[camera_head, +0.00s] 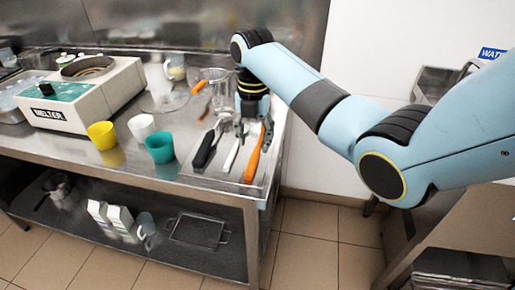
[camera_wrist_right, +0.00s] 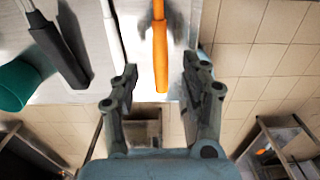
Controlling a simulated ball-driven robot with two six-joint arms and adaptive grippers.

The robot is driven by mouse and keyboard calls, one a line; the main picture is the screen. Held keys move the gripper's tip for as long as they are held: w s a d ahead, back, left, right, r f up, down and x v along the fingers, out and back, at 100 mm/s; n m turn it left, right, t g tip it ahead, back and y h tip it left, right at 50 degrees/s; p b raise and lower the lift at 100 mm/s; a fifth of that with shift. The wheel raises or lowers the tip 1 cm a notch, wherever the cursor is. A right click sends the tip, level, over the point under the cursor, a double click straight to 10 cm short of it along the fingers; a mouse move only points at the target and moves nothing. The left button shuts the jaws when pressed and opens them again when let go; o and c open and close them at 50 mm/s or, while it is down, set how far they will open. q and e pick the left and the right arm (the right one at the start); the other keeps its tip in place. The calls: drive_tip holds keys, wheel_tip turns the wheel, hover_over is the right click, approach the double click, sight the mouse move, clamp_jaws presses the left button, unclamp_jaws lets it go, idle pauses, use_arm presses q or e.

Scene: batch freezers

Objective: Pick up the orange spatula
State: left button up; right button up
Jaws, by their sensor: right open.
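The orange spatula (camera_head: 253,157) lies on the steel counter near its right end, its orange handle towards the front edge. My right gripper (camera_head: 254,128) is above it, pointing down, open and empty. In the right wrist view the spatula's orange handle (camera_wrist_right: 160,48) runs down from the top edge and ends between and beyond the two spread fingers of my right gripper (camera_wrist_right: 162,80). The handle is apart from both fingers. The far end of the spatula is hidden behind the gripper in the head view. My left gripper is not in view.
Left of the spatula lie a white-handled tool (camera_head: 231,155) and a black-handled tool (camera_head: 205,150). Teal (camera_head: 160,148), white (camera_head: 141,127) and yellow (camera_head: 102,135) cups stand further left, beside a melter (camera_head: 85,92). A clear jug (camera_head: 217,90) stands behind. The counter's right edge is close.

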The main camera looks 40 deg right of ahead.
sight(254, 155)
wheel_tip(254, 155, down, 5)
drive_tip(key=shift+f, duration=0.15)
clamp_jaws()
idle(0.4)
